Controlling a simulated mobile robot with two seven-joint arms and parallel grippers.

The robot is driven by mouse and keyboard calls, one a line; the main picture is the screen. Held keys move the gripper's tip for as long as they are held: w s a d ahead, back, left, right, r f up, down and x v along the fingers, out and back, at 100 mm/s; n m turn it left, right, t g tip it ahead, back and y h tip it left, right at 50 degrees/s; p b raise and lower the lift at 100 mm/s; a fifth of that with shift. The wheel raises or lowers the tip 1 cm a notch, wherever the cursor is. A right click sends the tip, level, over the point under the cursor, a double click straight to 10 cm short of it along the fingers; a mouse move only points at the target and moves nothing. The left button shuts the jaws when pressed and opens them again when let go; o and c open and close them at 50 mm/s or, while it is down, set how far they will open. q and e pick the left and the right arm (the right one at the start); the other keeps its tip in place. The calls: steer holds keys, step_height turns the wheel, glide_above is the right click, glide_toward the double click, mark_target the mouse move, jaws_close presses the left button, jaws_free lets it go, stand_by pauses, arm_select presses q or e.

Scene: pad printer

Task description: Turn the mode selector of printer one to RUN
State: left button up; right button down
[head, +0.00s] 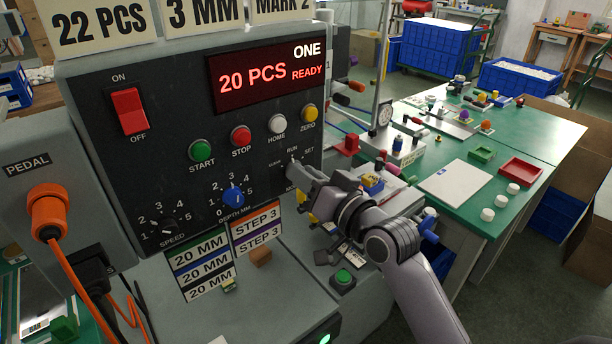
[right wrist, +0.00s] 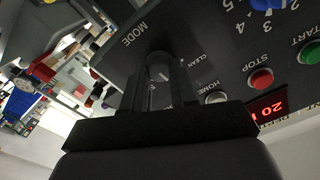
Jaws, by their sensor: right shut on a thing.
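The mode selector (head: 293,163) of printer one is a dark knob at the lower right of the black front panel, with RUN above it, SET to the right and a partly legible label to the left. A small pale mark at its top seems to face RUN, though it is too small to be sure. My right gripper (head: 298,181) reaches in from the right and is shut on the selector, hiding its lower part. In the right wrist view, the fingers (right wrist: 162,88) flank the dark knob (right wrist: 159,64) between MODE and CLEAN. My left gripper is not in view.
The display (head: 265,75) reads 20 PCS, READY, ONE. White HOME (head: 277,124) and yellow ZERO (head: 309,113) buttons sit just above the selector. The blue depth knob (head: 233,197) is to its left. A green bench (head: 440,150) with small parts stands behind my right arm.

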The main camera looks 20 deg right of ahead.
steer(key=shift+f+m, duration=0.1)
steer(key=shift+m, duration=0.5)
steer(key=c, duration=0.9)
jaws_free()
steer(key=shift+b+v, duration=0.55)
steer(key=shift+v, duration=3.05)
